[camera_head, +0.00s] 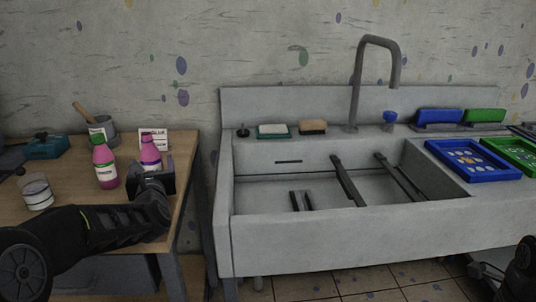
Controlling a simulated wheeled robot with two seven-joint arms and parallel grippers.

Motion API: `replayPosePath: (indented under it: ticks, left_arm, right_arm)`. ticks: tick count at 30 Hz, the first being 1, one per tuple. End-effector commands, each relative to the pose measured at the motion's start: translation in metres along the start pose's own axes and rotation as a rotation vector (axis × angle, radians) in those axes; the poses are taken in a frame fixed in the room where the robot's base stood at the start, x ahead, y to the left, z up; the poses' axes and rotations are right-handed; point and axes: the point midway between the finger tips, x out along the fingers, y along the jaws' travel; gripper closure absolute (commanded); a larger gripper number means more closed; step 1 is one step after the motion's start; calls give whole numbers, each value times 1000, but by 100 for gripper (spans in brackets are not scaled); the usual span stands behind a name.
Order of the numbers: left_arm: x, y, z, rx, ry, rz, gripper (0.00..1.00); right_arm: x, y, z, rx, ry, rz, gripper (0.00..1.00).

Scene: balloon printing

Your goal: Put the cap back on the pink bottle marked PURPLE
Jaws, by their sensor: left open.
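Two pink bottles stand upright on the wooden table at the left. One pink bottle (105,167) stands clear, with a reddish top and a pale green-edged label. The other pink bottle (150,153) stands to its right, its lower part hidden behind my left gripper. The label wording is too small to read, so I cannot tell which is marked PURPLE. I cannot make out a loose cap. My left gripper (153,181) is open at the near side of the right-hand bottle; whether it touches the bottle is unclear.
On the table (70,187) are a glass jar (36,191), a grey pot (103,128) with a wooden handle, a teal box (46,147) and a white card (155,138). A sink (330,240) with a tall faucet (358,85) and a blue tray (471,158) is at right.

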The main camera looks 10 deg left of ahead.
Motion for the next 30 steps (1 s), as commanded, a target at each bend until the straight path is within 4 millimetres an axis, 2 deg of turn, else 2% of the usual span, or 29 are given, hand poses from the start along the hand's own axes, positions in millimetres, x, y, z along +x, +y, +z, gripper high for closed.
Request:
replayPosePath:
  ticks: [10, 30]
  left_arm:
    - [0, 0, 0, 0, 0, 0, 26]
    - [0, 0, 0, 0, 0, 0, 81]
  right_arm:
    - [0, 0, 0, 0, 0, 0, 100]
    - [0, 0, 0, 0, 0, 0, 100]
